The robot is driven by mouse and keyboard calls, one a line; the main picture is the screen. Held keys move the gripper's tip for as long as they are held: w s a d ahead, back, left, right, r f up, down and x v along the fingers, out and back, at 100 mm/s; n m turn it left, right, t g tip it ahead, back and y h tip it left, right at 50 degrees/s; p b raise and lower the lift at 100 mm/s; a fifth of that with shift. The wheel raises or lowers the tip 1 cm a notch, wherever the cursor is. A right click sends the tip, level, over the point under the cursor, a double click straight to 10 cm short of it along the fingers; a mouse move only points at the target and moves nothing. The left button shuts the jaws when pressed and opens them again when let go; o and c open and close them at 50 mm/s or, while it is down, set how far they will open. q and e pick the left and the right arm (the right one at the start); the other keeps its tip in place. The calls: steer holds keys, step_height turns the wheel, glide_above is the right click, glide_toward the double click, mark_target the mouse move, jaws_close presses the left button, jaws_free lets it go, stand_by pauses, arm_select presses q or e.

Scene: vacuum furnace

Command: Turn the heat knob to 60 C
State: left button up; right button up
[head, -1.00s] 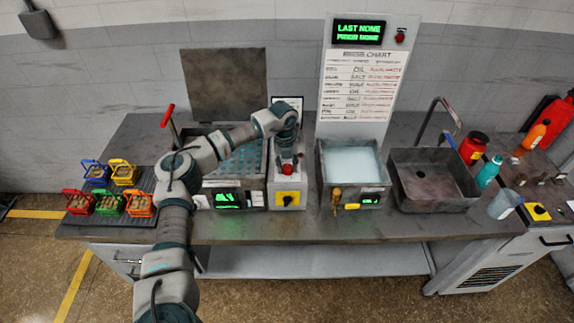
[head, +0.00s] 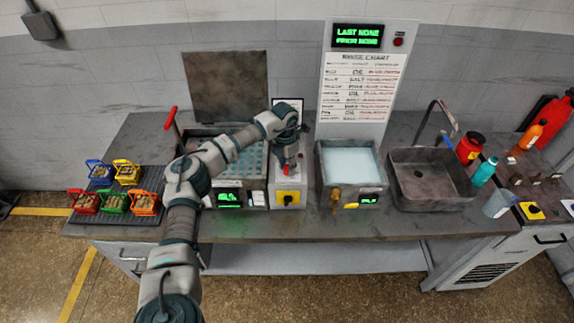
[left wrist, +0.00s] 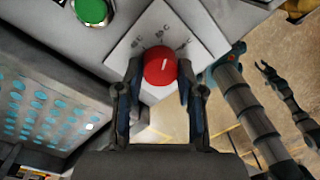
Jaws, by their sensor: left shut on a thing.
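The heat knob is a round red knob (left wrist: 160,66) with a short white mark, on a pale dial plate (left wrist: 150,32) with printed temperature labels, too blurred to read. In the left wrist view my left gripper (left wrist: 160,84) has one finger on each side of the knob and is shut on it. In the head view my left gripper (head: 288,160) reaches down onto the grey control box, and the red knob (head: 286,171) shows just below it. My right gripper cannot be made out.
A green button (left wrist: 91,10) sits beside the dial plate. Below the red knob is a yellow switch plate (head: 288,198). A perforated tank (head: 236,165) stands left, a liquid-filled bath (head: 350,167) right, then a sink (head: 425,192). Several colored baskets (head: 115,203) stand far left.

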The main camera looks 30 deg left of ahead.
arm_select(q)
steer(key=m, duration=0.4)
steer(key=shift+f+m, duration=0.15)
steer(key=shift+m, duration=0.15)
steer(key=shift+m+p, duration=0.3)
steer(key=shift+m, duration=1.3)
steer(key=o, duration=1)
steer(key=shift+f, duration=0.1)
steer(key=shift+c, duration=0.2)
steer(key=shift+o, duration=0.9)
steer(key=shift+w+a, duration=0.1)
steer(key=shift+w, duration=0.15)
step_height(320, 180, up, 12)
steer(key=shift+w+a, duration=0.2)
steer(key=shift+w, duration=0.2)
steer(key=shift+f, duration=0.1)
